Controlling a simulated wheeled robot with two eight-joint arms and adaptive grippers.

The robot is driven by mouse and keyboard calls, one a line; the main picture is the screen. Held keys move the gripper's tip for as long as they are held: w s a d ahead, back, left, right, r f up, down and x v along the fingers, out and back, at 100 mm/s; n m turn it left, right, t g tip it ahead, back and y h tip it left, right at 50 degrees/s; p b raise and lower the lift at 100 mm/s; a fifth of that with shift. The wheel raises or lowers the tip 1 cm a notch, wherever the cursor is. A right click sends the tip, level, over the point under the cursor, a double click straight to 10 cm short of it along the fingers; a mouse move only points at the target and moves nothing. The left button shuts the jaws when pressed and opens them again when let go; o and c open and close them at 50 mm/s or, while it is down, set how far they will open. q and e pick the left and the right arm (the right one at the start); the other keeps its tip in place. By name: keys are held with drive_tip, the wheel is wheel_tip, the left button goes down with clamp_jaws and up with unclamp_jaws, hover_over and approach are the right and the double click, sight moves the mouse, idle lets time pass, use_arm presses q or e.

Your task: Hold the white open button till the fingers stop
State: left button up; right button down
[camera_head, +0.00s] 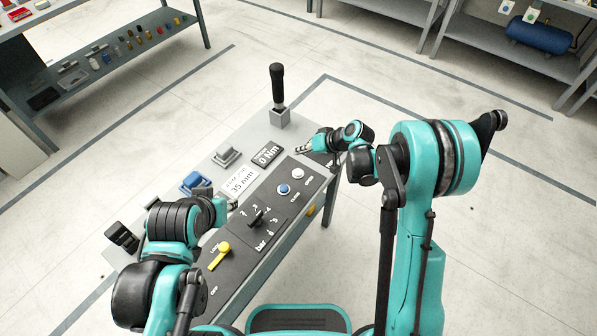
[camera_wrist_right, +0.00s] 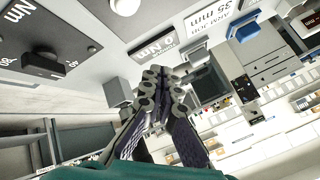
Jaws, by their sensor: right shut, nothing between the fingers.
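The white open button (camera_head: 298,174) is on the dark panel of the bench, with the blue close button (camera_head: 283,189) beside it. My right gripper (camera_head: 302,149) is shut and empty, above the bench just behind the white button and apart from it. In the right wrist view its closed fingertips (camera_wrist_right: 156,74) show at the middle, and the white button (camera_wrist_right: 125,5) is at the top edge. My left gripper (camera_head: 233,205) is over the bench's left part, near the dark panel; its fingers are too small to tell open from shut.
A 0 Nm display (camera_head: 267,153) and a 35 mm display (camera_head: 240,181) lie beside the panel. A black selector knob (camera_head: 256,217) and a yellow lever (camera_head: 219,252) stick up from it. An upright black handle (camera_head: 278,85) stands at the bench's far end.

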drive_tip(key=b, duration=0.5)
hover_over(300, 172)
wheel_tip(300, 172, down, 7)
drive_tip(key=shift+f, duration=0.2)
drive_tip(key=shift+f+b, duration=0.3)
drive_tip(key=shift+f, duration=0.3)
idle(0.5)
drive_tip(key=shift+f+b, duration=0.35)
drive_tip(key=shift+b, duration=0.1)
drive_tip(key=shift+s+f+b, duration=0.1)
drive_tip(key=shift+f+b, duration=0.45)
idle(0.6)
drive_tip(key=shift+r, duration=0.1)
idle(1.8)
drive_tip(key=shift+r+p, duration=0.55)
drive_tip(key=shift+r, duration=0.3)
drive_tip(key=shift+r, duration=0.1)
drive_tip(key=shift+r+p, duration=1.5)
drive_tip(key=shift+r, duration=0.9)
